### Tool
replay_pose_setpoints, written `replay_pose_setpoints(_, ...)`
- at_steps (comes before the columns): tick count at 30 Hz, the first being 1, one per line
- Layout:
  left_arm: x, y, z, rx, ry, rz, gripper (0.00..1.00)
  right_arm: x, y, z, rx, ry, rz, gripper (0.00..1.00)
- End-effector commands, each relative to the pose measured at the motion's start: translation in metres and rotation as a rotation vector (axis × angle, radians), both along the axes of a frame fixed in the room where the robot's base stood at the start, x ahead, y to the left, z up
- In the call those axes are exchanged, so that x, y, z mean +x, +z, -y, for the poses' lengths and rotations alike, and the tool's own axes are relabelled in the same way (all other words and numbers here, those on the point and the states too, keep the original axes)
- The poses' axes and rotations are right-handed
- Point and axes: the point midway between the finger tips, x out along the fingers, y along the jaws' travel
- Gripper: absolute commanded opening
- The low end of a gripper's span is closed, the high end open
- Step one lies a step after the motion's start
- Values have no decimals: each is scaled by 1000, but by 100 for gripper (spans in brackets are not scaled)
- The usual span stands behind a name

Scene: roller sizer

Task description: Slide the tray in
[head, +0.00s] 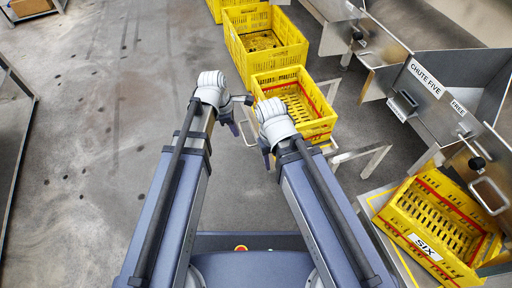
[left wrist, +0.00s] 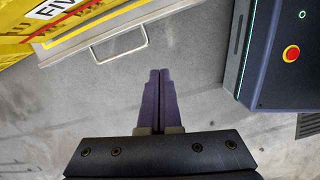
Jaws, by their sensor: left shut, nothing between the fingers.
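A yellow crate (head: 322,127) with a red line rests on a low pale tray, beyond my two hands in the head view. The left wrist view shows the tray's edge (left wrist: 70,42) and its metal loop handle (left wrist: 122,45), with part of the crate (left wrist: 20,48) above. My left gripper (head: 236,130) is shut and empty, left of the crate; its dark fingers (left wrist: 160,75) point toward the floor just right of the handle, apart from it in the picture. My right gripper (head: 266,160) is near the crate's lower left side, its fingers mostly hidden by its wrist.
Another yellow crate (head: 265,45) stands behind. At the right, a crate labelled SIX (head: 430,225) sits on its own tray. Metal chutes, one marked CHUTE FIVE (head: 425,80), rise along the right. The floor (head: 85,150) at left is clear.

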Motion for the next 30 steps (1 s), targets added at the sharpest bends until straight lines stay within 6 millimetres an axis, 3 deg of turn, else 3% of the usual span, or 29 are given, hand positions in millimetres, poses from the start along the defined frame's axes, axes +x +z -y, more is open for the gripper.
replay_pose_setpoints(6,14,-10,-4,-46,214,-31,0,0,-11,0,1,1,0,50)
replay_pose_setpoints(14,15,-15,-3,-50,234,-34,0,0,-17,0,1,1,0,50)
replay_pose_setpoints(30,20,-89,13,-49,232,-33,0,0,-91,0,0,-13,3,50)
